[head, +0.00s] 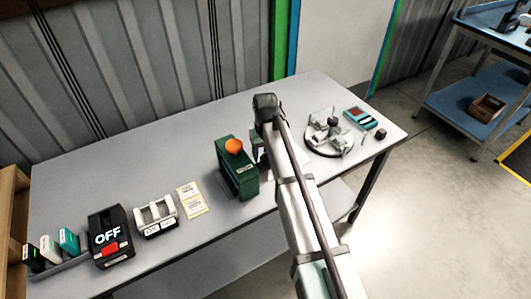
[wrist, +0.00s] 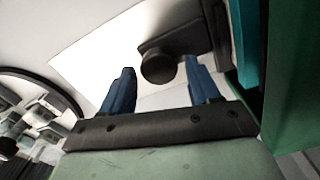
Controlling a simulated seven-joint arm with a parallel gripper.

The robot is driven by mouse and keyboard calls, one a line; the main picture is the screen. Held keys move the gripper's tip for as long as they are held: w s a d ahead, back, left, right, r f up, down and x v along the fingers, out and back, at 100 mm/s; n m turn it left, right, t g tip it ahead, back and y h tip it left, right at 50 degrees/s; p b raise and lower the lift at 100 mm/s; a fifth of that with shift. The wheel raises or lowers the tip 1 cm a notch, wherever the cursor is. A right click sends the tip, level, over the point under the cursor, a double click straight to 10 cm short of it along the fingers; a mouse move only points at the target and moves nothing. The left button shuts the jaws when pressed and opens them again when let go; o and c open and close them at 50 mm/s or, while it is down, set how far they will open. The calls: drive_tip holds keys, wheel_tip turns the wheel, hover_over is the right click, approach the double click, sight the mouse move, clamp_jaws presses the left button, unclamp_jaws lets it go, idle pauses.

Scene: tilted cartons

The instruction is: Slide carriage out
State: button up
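A dark grey block with a round knob, which looks like the carriage (wrist: 180,32), shows at the top of the wrist view, beside a green housing (wrist: 295,70) with a teal strip. In the head view the green housing (head: 238,172) stands upright with an orange knob (head: 234,146) on top; my arm hides the carriage there. My gripper (wrist: 160,70) has its two blue fingers spread apart. The round knob lies between the fingertips in the picture, close to the right finger and clear of the left one. Contact with the right finger cannot be told.
A round fixture (head: 325,135) and a teal meter (head: 361,119) are on the right of the table. Yellow labels (head: 193,199), a white-grey holder (head: 156,215), a black OFF switch box (head: 109,238) and several small cartons (head: 69,241) are left. The table's back strip is clear.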

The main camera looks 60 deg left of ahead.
clamp_jaws()
idle(0.3)
drive_tip(key=w, duration=1.3)
drive_tip(key=shift+w, duration=0.3)
drive_tip(key=shift+c, duration=0.2)
unclamp_jaws()
drive_tip(key=shift+w, duration=0.1)
drive_tip(key=shift+o, duration=1.2)
drive_tip(key=shift+r, duration=0.1)
wheel_tip(320, 180, up, 14)
